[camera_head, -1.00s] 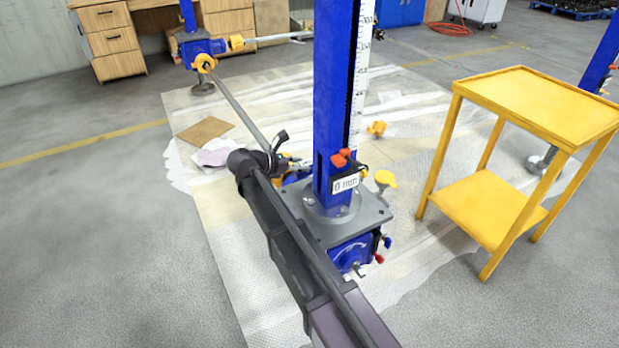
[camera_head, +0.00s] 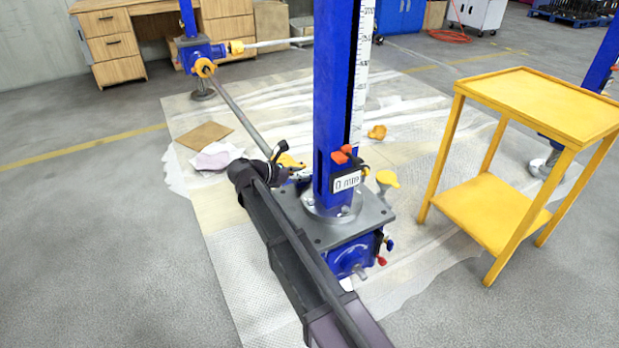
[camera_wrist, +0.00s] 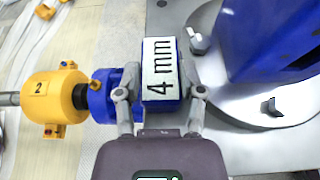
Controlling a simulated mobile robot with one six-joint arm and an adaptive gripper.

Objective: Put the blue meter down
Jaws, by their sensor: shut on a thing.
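The blue meter (camera_wrist: 167,70) has a white face reading "4 mm" and sits between the two grey fingers of my gripper (camera_wrist: 160,98) in the wrist view. The fingers are shut on its sides. It is above or on the grey base plate (camera_wrist: 232,138) of the jack; I cannot tell if it touches. Another display reading "0 mm" (camera_head: 347,181) is on the blue jack column (camera_head: 332,100).
A yellow coupling marked "2" (camera_wrist: 57,96) and a blue housing (camera_wrist: 103,94) lie left of the meter. The blue column base and its bolted round flange (camera_wrist: 268,108) are close on the right. A yellow two-shelf cart (camera_head: 484,205) stands to the right, apart from the jack.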

